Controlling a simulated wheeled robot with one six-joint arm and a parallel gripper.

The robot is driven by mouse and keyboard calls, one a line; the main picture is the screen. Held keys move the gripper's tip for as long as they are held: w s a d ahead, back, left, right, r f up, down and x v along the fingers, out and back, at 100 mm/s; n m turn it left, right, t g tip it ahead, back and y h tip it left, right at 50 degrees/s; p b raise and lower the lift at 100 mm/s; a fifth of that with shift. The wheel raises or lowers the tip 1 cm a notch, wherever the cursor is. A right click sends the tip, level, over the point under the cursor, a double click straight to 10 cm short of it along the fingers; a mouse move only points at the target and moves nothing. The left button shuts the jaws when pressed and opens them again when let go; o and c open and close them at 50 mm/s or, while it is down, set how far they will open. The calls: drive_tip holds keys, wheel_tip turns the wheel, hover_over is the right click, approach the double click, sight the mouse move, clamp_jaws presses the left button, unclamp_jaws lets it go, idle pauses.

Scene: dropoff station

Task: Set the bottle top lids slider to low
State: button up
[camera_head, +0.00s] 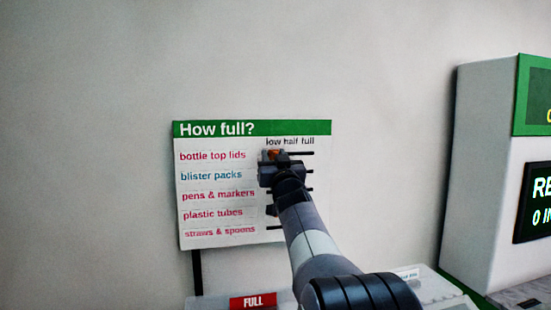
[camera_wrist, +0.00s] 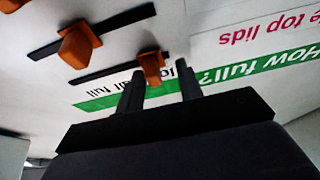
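The blister packs knob (camera_wrist: 79,45) sits near the middle of its neighbouring track. My arm hides most lower sliders in the head view. A red "FULL" sign (camera_head: 253,301) is below the board. A white and green machine (camera_head: 482,180) stands at right.

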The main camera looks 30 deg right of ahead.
drive_tip(key=shift+s, duration=0.15)
drive_tip(key=b+v, duration=0.3)
drive_tip(key=v, duration=0.7)
drive_tip(key=shift+s+f+b, duration=0.2)
drive_tip(key=shift+s+b, duration=0.05)
drive_tip(key=shift+b, duration=0.1)
drive_tip(key=shift+w+r, duration=0.1)
drive_tip(key=p+x, duration=0.1)
drive_tip(key=x, duration=0.2)
drive_tip(key=d+p+x, duration=0.1)
drive_tip(key=x, duration=0.3)
drive_tip(key=p+x, duration=0.2)
drive_tip(key=x, duration=0.1)
drive_tip(key=shift+d+r, duration=0.1)
drive_tip(key=shift+d, duration=0.2)
drive_tip(key=shift+w+a, duration=0.1)
drive_tip(key=shift+a, duration=0.05)
